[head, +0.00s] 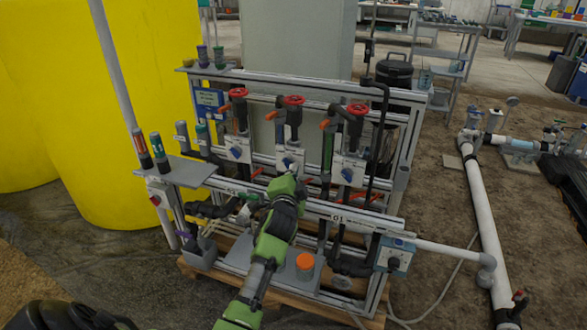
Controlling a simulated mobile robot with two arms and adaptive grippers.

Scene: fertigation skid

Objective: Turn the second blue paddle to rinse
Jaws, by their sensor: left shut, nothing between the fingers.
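The fertigation skid (320,210) is an aluminium frame with valves on it. A row of white valve plates carries blue paddles: the left one (236,153) and the right one (347,174) show. The middle plate (284,155) is partly covered by my left gripper (290,170), so its blue paddle is mostly hidden and its angle cannot be told. My left gripper is shut and empty, its tips at or just in front of the middle plate; contact cannot be told.
Red handwheels (293,100) stand above the plates. A grey shelf (190,172) with marker-like bottles juts out at left. A yellow tank (100,100) stands behind left; a white pipe (480,220) runs at right.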

